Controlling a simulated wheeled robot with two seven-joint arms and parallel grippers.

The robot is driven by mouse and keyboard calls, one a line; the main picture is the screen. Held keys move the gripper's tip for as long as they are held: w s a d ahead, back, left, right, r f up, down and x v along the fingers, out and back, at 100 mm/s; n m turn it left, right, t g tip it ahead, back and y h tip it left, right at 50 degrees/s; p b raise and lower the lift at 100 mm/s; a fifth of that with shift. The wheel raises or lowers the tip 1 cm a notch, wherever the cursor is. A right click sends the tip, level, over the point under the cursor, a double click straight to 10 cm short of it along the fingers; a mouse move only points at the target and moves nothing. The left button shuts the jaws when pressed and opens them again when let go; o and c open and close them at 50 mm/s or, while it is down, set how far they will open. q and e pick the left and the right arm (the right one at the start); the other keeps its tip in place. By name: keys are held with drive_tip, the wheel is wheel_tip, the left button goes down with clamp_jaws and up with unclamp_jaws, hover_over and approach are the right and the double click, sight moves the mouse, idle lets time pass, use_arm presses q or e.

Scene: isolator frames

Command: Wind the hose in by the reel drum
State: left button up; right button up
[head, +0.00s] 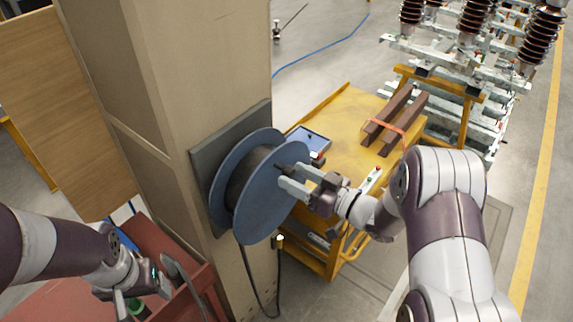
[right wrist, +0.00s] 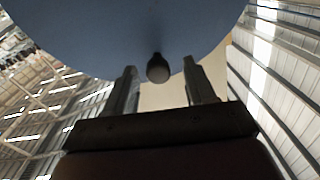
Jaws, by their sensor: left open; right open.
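The reel drum (head: 268,205) is mounted on a plate on the beige column, its blue flange facing my right arm. Dark hose (head: 239,186) is wound between its flanges, and a length hangs below, with an end fitting (head: 280,240) beside the column. My right gripper (head: 289,178) is open at the flange's outer face. In the right wrist view, the drum's dark crank knob (right wrist: 158,69) shows between the two spread fingers, with no clear contact. The blue flange (right wrist: 130,30) fills the top there. My left gripper (head: 133,292) is low at the left by the red cart, away from the drum.
A yellow cart (head: 345,120) with brown bars (head: 393,122) and a small blue-grey case (head: 309,141) stands behind the drum. A red cart (head: 75,285) is at lower left. Insulator equipment (head: 470,60) stands at back right. A blue hose (head: 330,45) lies on the floor.

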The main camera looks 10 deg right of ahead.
drive_tip(key=shift+w+a, duration=0.25)
drive_tip(key=shift+w, duration=0.25)
drive_tip(key=shift+w+a, duration=0.2)
drive_tip(key=shift+w, duration=0.3)
drive_tip(key=shift+w+a+p, duration=0.15)
drive_tip(key=shift+p, duration=0.15)
drive_tip(key=shift+a, duration=0.2)
drive_tip(key=shift+a, duration=0.1)
clamp_jaws()
drive_tip(key=shift+w, duration=0.1)
